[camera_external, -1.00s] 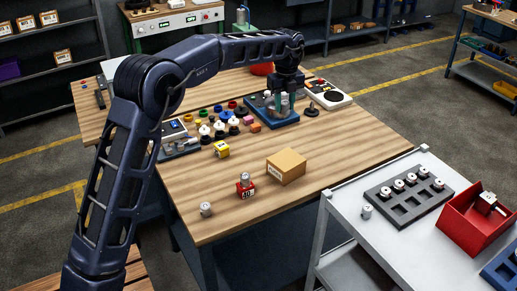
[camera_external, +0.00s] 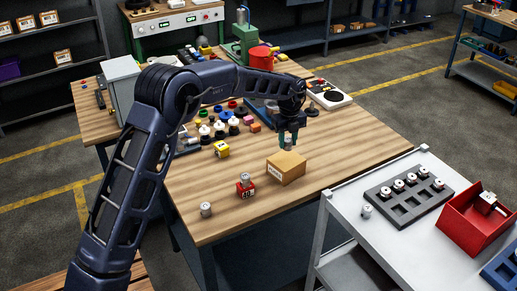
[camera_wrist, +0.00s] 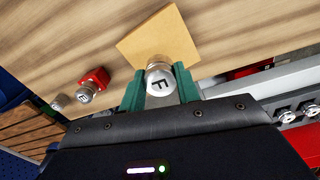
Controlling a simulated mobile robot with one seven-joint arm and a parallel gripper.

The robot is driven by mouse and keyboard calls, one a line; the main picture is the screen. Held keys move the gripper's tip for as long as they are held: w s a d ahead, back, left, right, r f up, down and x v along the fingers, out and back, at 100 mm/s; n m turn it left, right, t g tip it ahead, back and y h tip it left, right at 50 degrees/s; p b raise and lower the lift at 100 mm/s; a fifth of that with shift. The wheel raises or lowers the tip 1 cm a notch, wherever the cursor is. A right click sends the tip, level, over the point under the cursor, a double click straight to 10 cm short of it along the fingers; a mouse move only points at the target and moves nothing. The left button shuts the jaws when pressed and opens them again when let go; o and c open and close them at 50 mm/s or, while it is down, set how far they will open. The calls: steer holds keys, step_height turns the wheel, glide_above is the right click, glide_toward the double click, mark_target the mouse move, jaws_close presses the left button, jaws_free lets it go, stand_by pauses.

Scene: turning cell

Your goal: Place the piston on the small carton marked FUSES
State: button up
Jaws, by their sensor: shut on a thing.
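My gripper (camera_external: 288,142) is above the small carton (camera_external: 287,168), a tan box with a white label on its front; the label is too small to read here. In the wrist view my gripper (camera_wrist: 160,90) has its green fingers shut on the piston (camera_wrist: 159,80), a silver cylinder with a dark letter F on its top. The piston (camera_external: 288,143) is held upright between the fingers. The carton (camera_wrist: 158,37) shows just beyond it in the wrist view. I cannot tell whether the piston touches the carton.
A red block marked 40 with a piston on it (camera_external: 245,186) and another silver piston (camera_external: 206,209) stand left of the carton. A yellow block (camera_external: 222,149) lies behind. A white cart (camera_external: 350,225) with a grey tray (camera_external: 409,196) and red bin (camera_external: 478,222) stands right.

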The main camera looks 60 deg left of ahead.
mark_target(287, 150)
steer(key=shift+f, duration=2.35)
steer(key=shift+f, duration=0.1)
steer(key=o, duration=1)
